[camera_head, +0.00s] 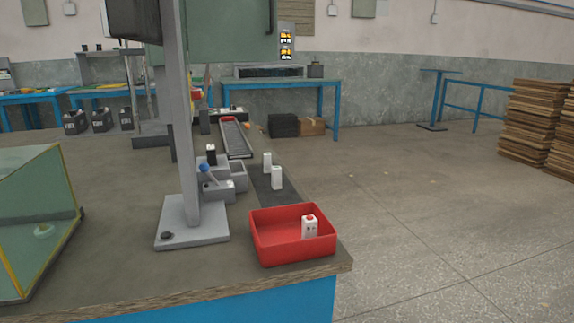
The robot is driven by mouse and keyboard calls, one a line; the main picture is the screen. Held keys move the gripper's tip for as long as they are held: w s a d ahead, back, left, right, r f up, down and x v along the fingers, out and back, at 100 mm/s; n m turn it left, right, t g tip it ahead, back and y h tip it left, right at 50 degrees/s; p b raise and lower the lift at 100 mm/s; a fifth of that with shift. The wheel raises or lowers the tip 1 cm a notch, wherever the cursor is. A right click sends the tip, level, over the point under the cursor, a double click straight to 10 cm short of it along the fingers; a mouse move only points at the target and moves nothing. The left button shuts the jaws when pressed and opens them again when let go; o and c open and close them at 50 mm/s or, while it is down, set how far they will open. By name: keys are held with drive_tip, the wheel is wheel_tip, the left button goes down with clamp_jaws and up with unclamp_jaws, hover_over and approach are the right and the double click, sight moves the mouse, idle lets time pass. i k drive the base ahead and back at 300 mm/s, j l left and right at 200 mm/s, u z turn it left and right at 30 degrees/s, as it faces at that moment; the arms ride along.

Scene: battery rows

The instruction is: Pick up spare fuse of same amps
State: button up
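Two white block-shaped pieces, likely fuses, stand upright on a dark strip (290,197) on the bench: a farther one (267,160) and a nearer one (277,178). A third white block with a red top (309,226) stands inside the red tray (277,254) at the bench's front right corner. A grey fixture with a blue-knobbed lever (218,190) sits left of the strip. A dark piece with a pale lower part (211,154) stands at its back. Any amp markings are too small to read. My gripper is not in view.
A grey post on a base plate (192,236) rises left of the fixture. A glass-sided case (38,215) is at left. Several black labelled containers (102,119) and a long narrow tray (236,138) are farther back.

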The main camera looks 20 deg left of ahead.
sight(267, 156)
drive_tip(key=i+l, duration=0.15)
drive_tip(key=i, duration=0.3)
drive_tip(key=i+l, duration=0.2)
drive_tip(key=i, duration=0.25)
drive_tip(key=i+l+u, duration=0.1)
drive_tip(key=i, duration=0.35)
drive_tip(key=i+l, duration=0.25)
drive_tip(key=i, duration=0.2)
drive_tip(key=i+l, duration=0.2)
drive_tip(key=i, duration=0.25)
drive_tip(key=u, duration=0.4)
drive_tip(key=i+l+u, duration=0.1)
drive_tip(key=u, duration=0.35)
drive_tip(key=l+u, duration=0.1)
drive_tip(key=u, duration=0.3)
drive_tip(key=i+l+u, duration=0.1)
drive_tip(key=u, duration=0.35)
